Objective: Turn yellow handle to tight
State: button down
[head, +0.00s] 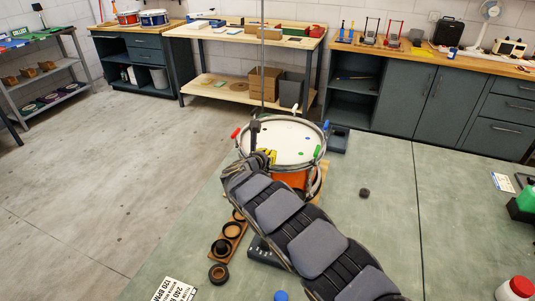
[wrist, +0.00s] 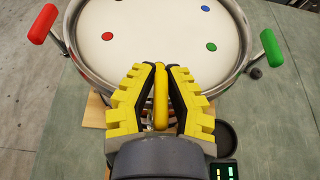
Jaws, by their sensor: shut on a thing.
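The orange drum (head: 290,181) with a white head (head: 288,142) and metal rim stands on the green bench. In the wrist view, the yellow handle (wrist: 161,95) lies between the two yellow, toothed fingers of my gripper (wrist: 160,85). My gripper is shut on the handle at the near rim of the drum. The red handle (wrist: 43,23) is at the left of the rim and the green handle (wrist: 272,48) at the right. In the head view, my gripper (head: 262,158) is at the drum's near left edge. My arm hides part of the drum.
A wooden strip with round cups (head: 229,240) lies left of my arm. A small dark knob (head: 364,193) sits on the bench right of the drum. A blue handle (head: 326,126) shows at the far right rim. The bench farther right is mostly clear.

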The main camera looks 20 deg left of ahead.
jog(key=shift+d+f+m+h, duration=0.15)
jog(key=shift+d+m+h, duration=0.1)
jog(key=shift+m+h, duration=0.4)
jog(key=shift+d+m+g+h, duration=0.3)
jog(key=shift+m+h, duration=0.55)
jog(key=shift+h, duration=0.2)
jog(key=shift+m+h, duration=0.3)
jog(key=shift+h, duration=0.2)
jog(key=shift+d+f+m+g+h, duration=0.1)
jog(key=shift+d+m+g+h, duration=0.15)
jog(key=shift+m+g+h, duration=0.45)
jog(key=shift+d+m+h, duration=0.1)
jog(key=shift+m+h, duration=0.3)
jog(key=c, duration=1)
grip_release()
jog(key=shift+c, duration=0.2)
jog(key=shift+a+r, duration=0.2)
jog(key=shift+a, duration=0.05)
jog(key=shift+s, duration=0.1)
